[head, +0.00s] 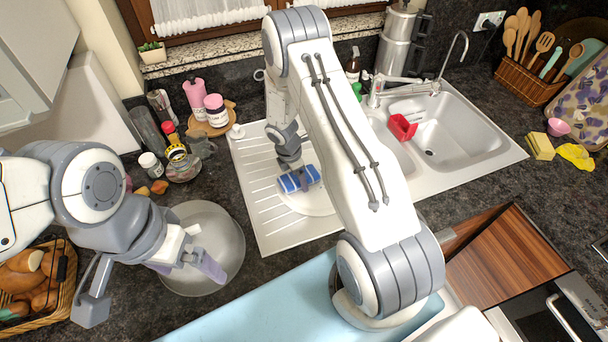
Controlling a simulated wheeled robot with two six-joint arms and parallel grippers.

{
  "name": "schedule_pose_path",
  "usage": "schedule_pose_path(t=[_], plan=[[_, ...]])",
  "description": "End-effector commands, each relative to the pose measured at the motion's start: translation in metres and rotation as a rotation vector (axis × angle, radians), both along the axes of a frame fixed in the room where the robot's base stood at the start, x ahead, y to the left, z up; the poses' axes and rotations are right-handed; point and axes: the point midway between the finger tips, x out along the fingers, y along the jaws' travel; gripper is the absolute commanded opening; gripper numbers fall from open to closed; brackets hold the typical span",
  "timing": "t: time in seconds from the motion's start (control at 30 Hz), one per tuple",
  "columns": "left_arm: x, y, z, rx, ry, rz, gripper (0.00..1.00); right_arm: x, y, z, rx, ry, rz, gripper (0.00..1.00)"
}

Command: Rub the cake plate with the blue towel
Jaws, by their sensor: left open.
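The blue towel (298,180) is a small folded striped bundle at the tip of my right arm. It lies over a white round plate (312,201), which looks like the cake plate, on the sink's drainboard. My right arm hides part of this plate. My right gripper (293,172) points down at the towel and touches or overlaps it. Its fingers are too small and covered to show whether they are closed. My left gripper (188,262) is open and empty, over a large grey round dish (222,228) on the counter at the left.
The sink (455,127) holds a red container (402,127). Jars and bottles stand behind the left gripper, with pink jars (214,110) on a wooden board. A bread basket (62,293) is at lower left. A yellow sponge (540,146) lies right of the sink.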

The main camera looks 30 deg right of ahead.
Motion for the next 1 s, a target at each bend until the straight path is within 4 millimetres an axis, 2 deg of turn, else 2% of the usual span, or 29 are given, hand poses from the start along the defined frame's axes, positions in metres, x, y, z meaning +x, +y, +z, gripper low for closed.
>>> schedule_pose_path(t=[0.07,0.17,0.8,1.0], plan=[[0.0,0.0,-0.002,0.0,0.0,0.0,1.0,0.0,0.006,0.001,0.0,-0.001,0.0,0.0],[0.0,0.0,0.012,0.0,0.0,0.001,1.0,0.0,0.005,0.018,0.0,-0.002,-0.003,0.0],[0.0,0.0,0.063,0.0,0.0,0.004,1.0,0.001,0.008,0.073,0.0,0.0,0.003,0.0],[0.0,0.0,0.066,0.0,0.0,0.005,1.0,0.001,0.009,0.077,0.0,0.0,0.004,0.0]])
